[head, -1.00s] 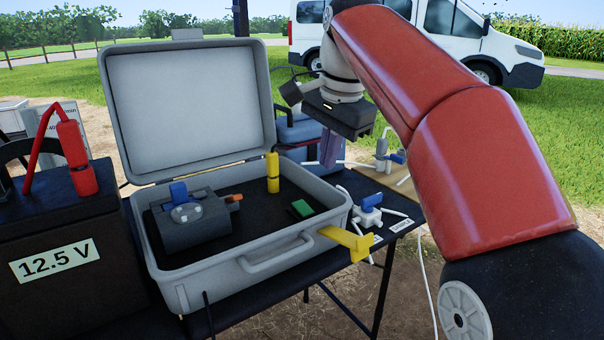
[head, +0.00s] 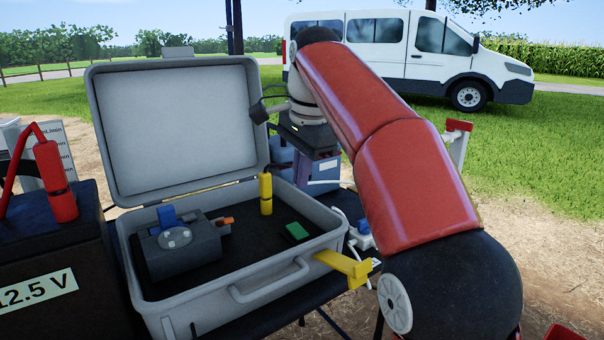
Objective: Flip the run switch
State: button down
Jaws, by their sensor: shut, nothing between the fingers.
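The open grey case (head: 255,285) stands on a dark table, its lid raised at the back. Inside it, a green block (head: 297,231) that may be the run switch lies on the black panel at the right. No label on it is readable. Left of it is a dark pump-like unit (head: 190,257) with a blue lever (head: 167,217) and a small orange piece (head: 226,221).
A yellow upright cylinder (head: 265,194) stands inside the case, and a yellow bracket (head: 345,266) juts from its right front. A black battery box (head: 50,250) with a red clamp (head: 56,182) is at left. White fittings (head: 361,236) sit beside the case, partly behind my arm.

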aim_at(294, 226)
jog(key=f+b, duration=0.1)
jog(key=f, duration=0.2)
jog(key=w+f, duration=0.1)
jog(key=f, duration=0.2)
jog(key=a+f+b, duration=0.1)
jog(key=f, duration=0.2)
jog(key=shift+w+f+b, duration=0.25)
jog(key=shift+f+b, duration=0.1)
